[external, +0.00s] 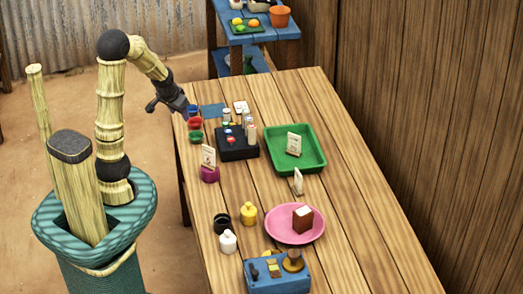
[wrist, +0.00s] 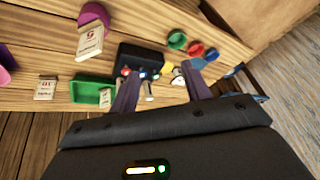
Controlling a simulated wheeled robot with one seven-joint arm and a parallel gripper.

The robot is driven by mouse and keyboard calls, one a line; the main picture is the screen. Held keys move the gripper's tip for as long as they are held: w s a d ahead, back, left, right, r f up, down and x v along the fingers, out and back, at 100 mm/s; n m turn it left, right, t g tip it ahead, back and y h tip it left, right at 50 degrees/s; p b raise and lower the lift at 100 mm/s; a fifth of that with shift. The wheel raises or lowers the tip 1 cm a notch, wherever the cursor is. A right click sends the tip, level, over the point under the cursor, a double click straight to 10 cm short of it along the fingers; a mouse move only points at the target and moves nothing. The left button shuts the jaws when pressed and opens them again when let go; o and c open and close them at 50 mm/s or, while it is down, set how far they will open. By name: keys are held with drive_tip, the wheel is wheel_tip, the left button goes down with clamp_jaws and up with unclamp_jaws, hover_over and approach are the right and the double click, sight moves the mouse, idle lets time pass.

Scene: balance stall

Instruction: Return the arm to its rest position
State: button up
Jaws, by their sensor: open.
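My gripper (external: 185,109) is at the end of my raised, bent arm, above the left far edge of the wooden table (external: 335,159). In the wrist view my gripper (wrist: 160,92) shows two purple-grey fingers spread apart with nothing held between them. Beyond the fingers lie the table and its small items, apart from the gripper.
The table holds a black box (external: 237,153), a green tray (external: 318,155), a pink plate (external: 317,234), a blue box (external: 294,278), small coloured cups (external: 195,124) and a card in a purple holder (external: 209,174). A blue shelf (external: 246,36) stands behind. Open floor (external: 160,195) lies left of the table.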

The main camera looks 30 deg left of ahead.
drive_tip(key=s+d+f+n+g, duration=0.1)
drive_tip(key=s+d+f+g, duration=0.1)
drive_tip(key=s, duration=0.6)
drive_tip(key=shift+s+d+h, duration=0.3)
drive_tip(key=shift+d+h, duration=0.1)
drive_tip(key=shift+d, duration=0.1)
wheel_tip(320, 180, up, 3)
drive_tip(key=p, duration=0.3)
